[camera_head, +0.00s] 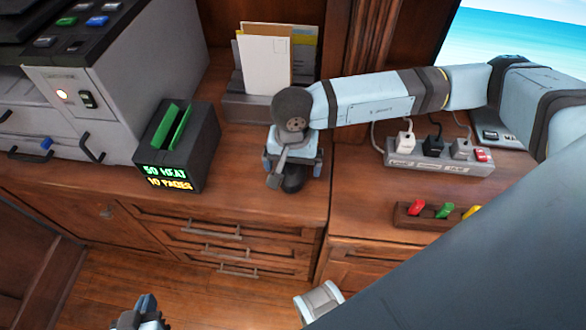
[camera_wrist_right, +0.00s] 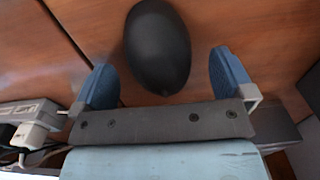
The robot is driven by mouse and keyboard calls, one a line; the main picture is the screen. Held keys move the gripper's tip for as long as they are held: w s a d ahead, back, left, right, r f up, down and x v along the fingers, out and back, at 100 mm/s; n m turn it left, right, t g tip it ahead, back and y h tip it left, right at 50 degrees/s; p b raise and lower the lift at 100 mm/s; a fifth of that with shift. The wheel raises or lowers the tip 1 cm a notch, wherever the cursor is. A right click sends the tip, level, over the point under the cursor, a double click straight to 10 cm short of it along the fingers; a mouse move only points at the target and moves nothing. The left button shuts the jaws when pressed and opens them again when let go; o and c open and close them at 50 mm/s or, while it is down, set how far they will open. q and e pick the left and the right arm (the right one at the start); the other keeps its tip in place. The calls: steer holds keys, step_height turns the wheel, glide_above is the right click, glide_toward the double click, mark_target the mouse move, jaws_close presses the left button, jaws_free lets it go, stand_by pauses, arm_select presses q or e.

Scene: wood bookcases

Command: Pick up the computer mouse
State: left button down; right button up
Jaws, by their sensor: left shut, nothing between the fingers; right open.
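The computer mouse is a smooth black oval on the wooden cabinet top, clear in the right wrist view (camera_wrist_right: 157,42). In the head view only its dark front (camera_head: 293,183) shows under my right gripper (camera_head: 292,168). My right gripper is open and points down over it. In the wrist view the two blue fingers stand apart on either side of the mouse's near part, with a gap on each side. I cannot tell the exact height between fingertips and top. My left gripper (camera_head: 141,316) is shut and empty, low at the bottom edge, in front of the cabinet.
A black shredder box (camera_head: 178,150) stands left of the mouse, beside a grey printer (camera_head: 130,75). A letter holder (camera_head: 255,105) with envelopes is behind. A power strip (camera_head: 440,158) with plugs and a tray (camera_head: 435,215) of coloured items lie to the right. Drawers are below.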

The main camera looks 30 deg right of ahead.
steer(key=shift+f, duration=0.8)
steer(key=c, duration=1.1)
steer(key=shift+o, duration=0.2)
steer(key=shift+r, duration=0.1)
